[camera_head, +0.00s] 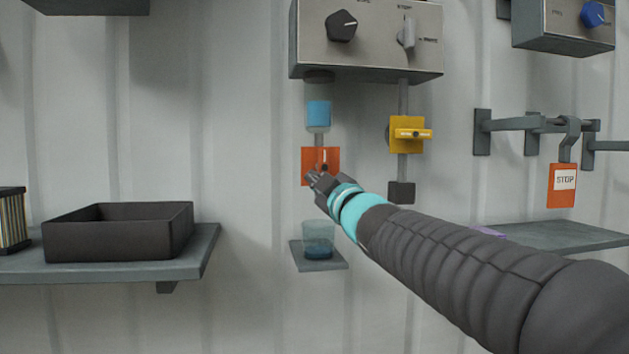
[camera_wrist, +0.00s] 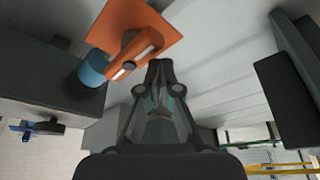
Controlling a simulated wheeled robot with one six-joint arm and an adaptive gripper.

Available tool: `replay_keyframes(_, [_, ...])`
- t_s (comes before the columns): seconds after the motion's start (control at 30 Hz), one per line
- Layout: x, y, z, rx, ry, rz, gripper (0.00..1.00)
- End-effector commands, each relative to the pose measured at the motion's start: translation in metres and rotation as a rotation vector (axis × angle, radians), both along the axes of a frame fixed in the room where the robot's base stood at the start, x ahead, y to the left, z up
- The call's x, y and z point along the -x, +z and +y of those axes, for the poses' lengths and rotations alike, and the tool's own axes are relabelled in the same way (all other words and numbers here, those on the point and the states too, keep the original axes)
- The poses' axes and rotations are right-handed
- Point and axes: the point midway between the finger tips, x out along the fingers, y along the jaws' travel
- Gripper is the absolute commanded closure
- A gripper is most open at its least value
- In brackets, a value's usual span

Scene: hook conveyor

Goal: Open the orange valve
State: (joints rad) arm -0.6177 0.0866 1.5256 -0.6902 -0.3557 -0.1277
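The orange valve (camera_head: 309,158) is a square orange plate on the wall with a small handle. My gripper (camera_head: 314,177) is just in front of the valve's lower edge. In the wrist view my gripper (camera_wrist: 160,66) has its fingertips together, empty, beside the handle to its right, with no clear contact.
A blue-filled tube (camera_head: 319,115) is above the valve; a clear cup with blue liquid (camera_head: 318,240) stands on a small shelf below. A yellow valve (camera_head: 408,135) is close on the right, under a control box (camera_head: 372,55). A dark tray (camera_head: 118,235) sits on the left shelf.

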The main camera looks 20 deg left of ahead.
Motion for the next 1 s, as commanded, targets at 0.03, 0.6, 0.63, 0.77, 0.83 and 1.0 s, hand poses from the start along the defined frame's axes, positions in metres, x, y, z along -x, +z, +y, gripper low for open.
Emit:
replay_keyframes(0.03, [-0.004,-0.005,-0.002,0.005,-0.011,0.009,1.0])
replay_keyframes(0.6, [0.026,0.0,0.01,0.001,-0.012,0.0,1.0])
replay_keyframes(0.63, [0.028,0.0,0.006,0.002,-0.013,0.0,1.0])
replay_keyframes(0.77, [0.039,0.001,-0.011,0.001,-0.015,-0.002,1.0])
replay_keyframes(0.83, [0.046,0.002,-0.021,0.0,-0.015,-0.003,1.0])
replay_keyframes(1.0, [0.061,0.001,-0.04,0.001,-0.015,-0.002,1.0])
